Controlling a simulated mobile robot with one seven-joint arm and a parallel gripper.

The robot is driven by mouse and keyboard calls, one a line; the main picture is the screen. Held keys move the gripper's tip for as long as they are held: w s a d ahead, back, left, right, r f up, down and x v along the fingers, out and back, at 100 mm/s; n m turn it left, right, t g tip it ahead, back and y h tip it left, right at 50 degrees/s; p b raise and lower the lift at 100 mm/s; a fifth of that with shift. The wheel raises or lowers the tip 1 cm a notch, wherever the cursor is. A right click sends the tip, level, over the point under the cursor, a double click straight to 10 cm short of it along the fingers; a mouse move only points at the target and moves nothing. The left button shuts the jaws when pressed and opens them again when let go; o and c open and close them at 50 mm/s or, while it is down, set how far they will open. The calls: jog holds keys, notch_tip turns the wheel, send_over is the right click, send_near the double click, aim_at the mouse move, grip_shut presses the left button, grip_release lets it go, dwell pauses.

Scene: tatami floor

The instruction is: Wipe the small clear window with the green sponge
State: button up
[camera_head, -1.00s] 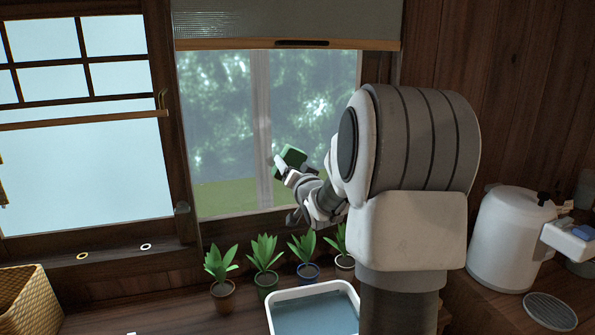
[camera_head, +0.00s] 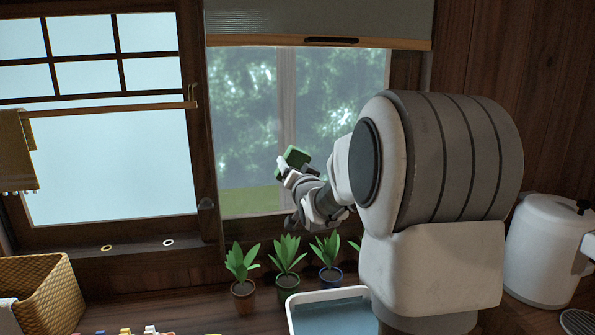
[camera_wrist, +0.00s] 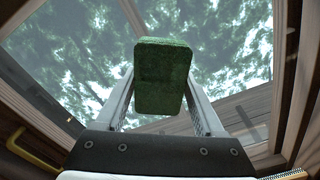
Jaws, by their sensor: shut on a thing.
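The small clear window (camera_head: 247,115) is a pane with trees behind it, under a half-lowered blind, in the middle of the head view. It also fills the upper part of the wrist view (camera_wrist: 80,50). My gripper (camera_head: 288,165) is shut on the green sponge (camera_head: 296,155) and holds it in front of the pane's lower middle. In the wrist view the sponge (camera_wrist: 163,75) sits between the two fingers (camera_wrist: 163,105). Whether the sponge touches the glass I cannot tell. My arm hides the pane's lower right part.
Several potted plants (camera_head: 287,258) stand on the counter below the window. A basin of water (camera_head: 330,315) is in front of them. A woven basket (camera_head: 45,290) is at the left and a white pot-like container (camera_head: 540,250) at the right. A towel (camera_head: 18,150) hangs at the far left.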

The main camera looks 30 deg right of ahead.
jog(key=shift+s, duration=0.1)
jog(key=shift+b+v, duration=0.6)
jog(key=shift+v, duration=2.3)
jog(key=shift+s, duration=0.1)
jog(key=v, duration=0.2)
jog(key=shift+s, duration=0.4)
jog(key=shift+a, duration=0.1)
